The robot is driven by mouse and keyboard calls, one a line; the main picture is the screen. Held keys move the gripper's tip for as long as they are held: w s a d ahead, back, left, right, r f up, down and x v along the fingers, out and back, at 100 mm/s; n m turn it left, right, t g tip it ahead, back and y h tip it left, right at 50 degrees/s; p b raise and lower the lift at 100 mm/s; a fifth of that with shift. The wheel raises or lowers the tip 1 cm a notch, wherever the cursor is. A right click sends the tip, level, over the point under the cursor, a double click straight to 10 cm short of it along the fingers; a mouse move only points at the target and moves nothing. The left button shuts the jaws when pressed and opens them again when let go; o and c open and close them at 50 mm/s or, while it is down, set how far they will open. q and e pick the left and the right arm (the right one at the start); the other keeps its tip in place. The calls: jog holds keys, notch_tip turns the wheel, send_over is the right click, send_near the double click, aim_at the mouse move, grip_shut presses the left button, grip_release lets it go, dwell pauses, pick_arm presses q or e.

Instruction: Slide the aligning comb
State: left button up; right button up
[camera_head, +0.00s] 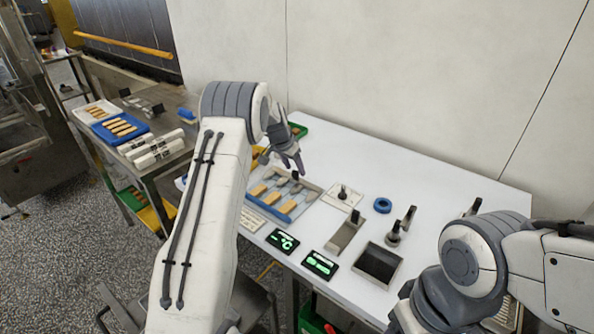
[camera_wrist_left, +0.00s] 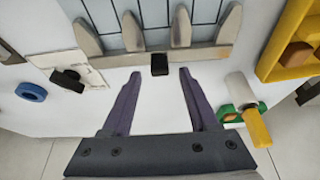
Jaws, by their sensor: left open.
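The aligning comb (camera_wrist_left: 128,60) is a pale bar with several pointed teeth and a black knob (camera_wrist_left: 159,65) at its middle. The teeth lie over the wire mesh (camera_wrist_left: 150,15) in the left wrist view. In the head view the mesh tray (camera_head: 252,203) holds several biscuit bars, and part of the comb is hidden by my arm. My left gripper (camera_head: 291,165) is over the far side of the tray. In the left wrist view its open fingers (camera_wrist_left: 160,74) point at the knob, with the fingertips either side of its near end.
A blue ring (camera_head: 382,205), a white plate with a black knob (camera_head: 342,196) and a dark open bin (camera_head: 377,264) stand to the right. Two lit displays (camera_head: 319,265) line the front edge. A yellow tray (camera_wrist_left: 285,45) and a green-based, yellow-handled tool (camera_wrist_left: 250,110) are near the left gripper.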

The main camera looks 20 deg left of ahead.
pick_arm(q)
jog(key=d+b+v, duration=0.1)
jog(key=v, duration=0.7)
jog(key=shift+s+a+r, duration=0.15)
jog(key=shift+a+r, duration=0.25)
jog(key=shift+a, duration=0.15)
